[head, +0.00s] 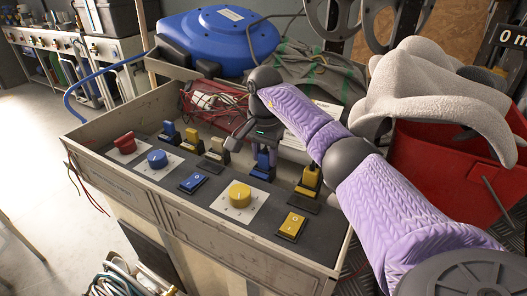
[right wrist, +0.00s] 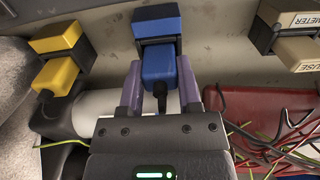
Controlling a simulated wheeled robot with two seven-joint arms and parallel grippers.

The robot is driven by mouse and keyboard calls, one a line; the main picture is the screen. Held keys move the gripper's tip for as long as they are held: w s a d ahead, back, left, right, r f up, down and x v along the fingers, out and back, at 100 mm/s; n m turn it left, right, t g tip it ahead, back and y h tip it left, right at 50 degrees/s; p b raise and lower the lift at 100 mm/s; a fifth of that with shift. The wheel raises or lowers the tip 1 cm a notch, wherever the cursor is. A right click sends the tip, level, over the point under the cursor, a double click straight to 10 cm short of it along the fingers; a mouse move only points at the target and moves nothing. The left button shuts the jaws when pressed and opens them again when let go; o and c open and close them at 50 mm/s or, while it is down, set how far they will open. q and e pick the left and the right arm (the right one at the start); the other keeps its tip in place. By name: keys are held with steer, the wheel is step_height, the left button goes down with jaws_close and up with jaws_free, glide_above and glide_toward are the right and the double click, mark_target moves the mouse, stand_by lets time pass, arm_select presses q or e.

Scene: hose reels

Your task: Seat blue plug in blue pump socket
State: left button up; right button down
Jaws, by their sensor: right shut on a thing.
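The blue plug (right wrist: 157,70) is between the two purple fingers of my right gripper (right wrist: 159,84), which is shut on it, in the right wrist view. A dark cable comes out of the plug toward the gripper. The plug lines up with the blue pump socket (right wrist: 158,22), a blue block with a black front, and its far end meets that black part. I cannot tell how deep it sits. In the head view, my right gripper (head: 265,140) reaches down over the console's back row, with blue (head: 263,163) showing below it. My left gripper is not in view.
A yellow plug and socket (head: 308,181) stand to the right, beige labelled blocks (head: 217,147) to the left. Knobs and rocker switches line the console (head: 150,198) front. Red wires (head: 215,100) lie behind, near a blue hose reel (head: 220,40). A red bin (head: 435,165) stands right.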

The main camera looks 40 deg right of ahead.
mark_target(265, 153)
steer(key=shift+f, duration=0.15)
steer(key=c, duration=0.5)
jaws_free()
steer(key=shift+c, duration=0.2)
steer(key=shift+o, duration=1.2)
arm_select(q)
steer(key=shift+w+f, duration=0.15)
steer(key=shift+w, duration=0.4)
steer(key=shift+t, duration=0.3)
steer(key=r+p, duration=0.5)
steer(key=p, duration=0.1)
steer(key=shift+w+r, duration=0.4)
arm_select(e)
step_height(265, 153, up, 12)
steer(key=shift+r, duration=0.25)
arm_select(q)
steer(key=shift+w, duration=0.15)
